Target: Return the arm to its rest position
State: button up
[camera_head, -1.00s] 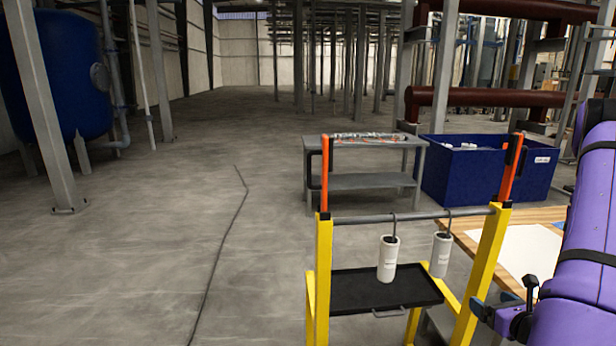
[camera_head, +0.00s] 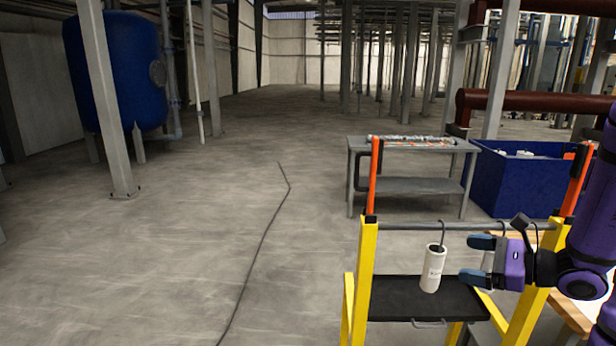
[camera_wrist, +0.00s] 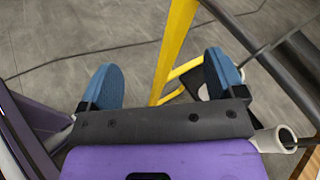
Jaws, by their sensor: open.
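My arm is purple and enters the head view from the right edge. My gripper (camera_head: 476,262) is open, with two blue fingertips apart and nothing seen between them. It is just right of a white cylinder (camera_head: 433,268) that hangs by a hook from the grey bar of a yellow frame (camera_head: 362,285). In the wrist view my gripper (camera_wrist: 165,85) points past a yellow post (camera_wrist: 178,40). A second white cylinder shows at the lower right of the wrist view (camera_wrist: 285,136); in the head view it is mostly hidden behind my gripper.
A black tray (camera_head: 400,300) sits low in the yellow frame, whose orange uprights rise beside my arm. Behind stand a grey table (camera_head: 420,146) and a blue bin (camera_head: 500,185). A wooden surface (camera_head: 575,310) is at lower right. The floor to the left is open, with a dark cable.

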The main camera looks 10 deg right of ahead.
jog(key=s+a+r+n+g+h, duration=0.1)
jog(key=s+a+r+n+g, duration=0.35)
jog(key=a+n, duration=0.25)
jog(key=s+a+r+n+g, duration=0.3)
jog(key=a+r+n+g, duration=0.1)
jog(key=a+n+g, duration=0.15)
jog(key=s+r+n+t+h, duration=0.4)
jog(key=s+r+n+h, duration=0.4)
jog(key=r+n+h, duration=0.1)
jog(key=shift+s+a+r+n, duration=0.4)
jog(key=shift+r+n, duration=0.15)
jog(key=shift+n, duration=0.6)
dwell(0.8)
